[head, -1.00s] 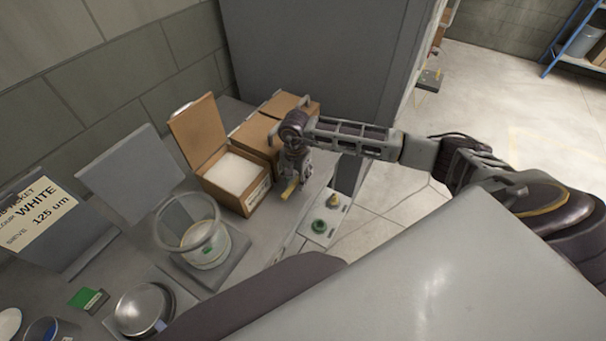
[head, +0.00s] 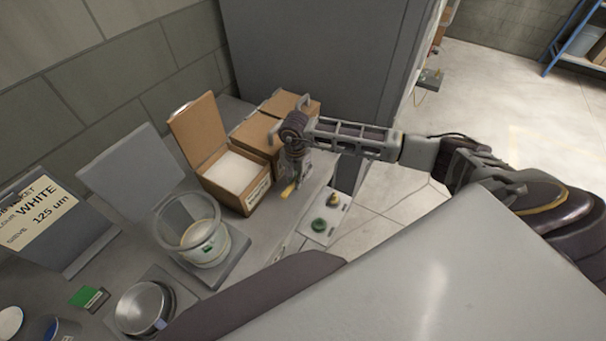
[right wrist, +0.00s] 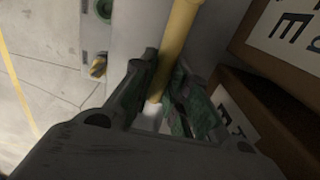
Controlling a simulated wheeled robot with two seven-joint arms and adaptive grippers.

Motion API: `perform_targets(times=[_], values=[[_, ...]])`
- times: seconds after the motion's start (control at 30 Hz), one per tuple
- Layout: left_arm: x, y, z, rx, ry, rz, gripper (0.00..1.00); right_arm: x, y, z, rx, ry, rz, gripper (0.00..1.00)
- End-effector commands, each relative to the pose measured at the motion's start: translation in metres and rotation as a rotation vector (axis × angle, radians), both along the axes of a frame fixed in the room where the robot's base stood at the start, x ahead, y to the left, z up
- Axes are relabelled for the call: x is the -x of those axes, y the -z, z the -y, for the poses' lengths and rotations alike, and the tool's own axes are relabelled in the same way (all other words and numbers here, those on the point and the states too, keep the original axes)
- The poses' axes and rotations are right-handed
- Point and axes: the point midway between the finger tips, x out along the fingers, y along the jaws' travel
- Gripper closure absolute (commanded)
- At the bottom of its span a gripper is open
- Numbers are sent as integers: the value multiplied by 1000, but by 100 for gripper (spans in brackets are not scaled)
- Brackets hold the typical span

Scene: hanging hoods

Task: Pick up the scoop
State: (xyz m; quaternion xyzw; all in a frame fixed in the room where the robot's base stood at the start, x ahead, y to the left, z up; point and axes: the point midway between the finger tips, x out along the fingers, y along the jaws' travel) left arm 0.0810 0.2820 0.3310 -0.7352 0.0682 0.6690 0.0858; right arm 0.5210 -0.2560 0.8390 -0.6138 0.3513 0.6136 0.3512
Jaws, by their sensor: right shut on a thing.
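The scoop shows as a yellow handle (right wrist: 174,40) in the right wrist view, running from the top edge down between the fingers, with a pale end near the palm. In the head view only a short yellow piece (head: 288,190) shows below my right gripper (head: 296,172), by the front right corner of the open carton. My right gripper (right wrist: 168,95) is shut on the handle, one finger on each side. The rest of the scoop is out of frame or hidden. My left gripper is not in view.
An open carton of white material (head: 233,174) stands beside the gripper, with closed cartons (head: 256,131) behind. A clear tub (head: 188,222) and a metal pan (head: 142,308) stand to the left. A panel with a green button (head: 319,226) lies to the right.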

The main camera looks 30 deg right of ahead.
Motion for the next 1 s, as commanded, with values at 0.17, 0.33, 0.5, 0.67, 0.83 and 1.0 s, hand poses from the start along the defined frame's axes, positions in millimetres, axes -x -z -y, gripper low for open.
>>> perform_targets(times=[0.17,0.33,0.5,0.67,0.83,1.0], values=[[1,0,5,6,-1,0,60,0,0,0,0,0,0,100],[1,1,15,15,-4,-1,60,0,-1,0,-1,0,1,100],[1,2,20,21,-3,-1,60,-1,-9,0,-1,0,2,100],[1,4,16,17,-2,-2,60,-1,-26,1,0,0,4,100],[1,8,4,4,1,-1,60,-1,-51,0,0,-1,4,100],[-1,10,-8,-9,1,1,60,-1,-76,0,1,0,3,100]])
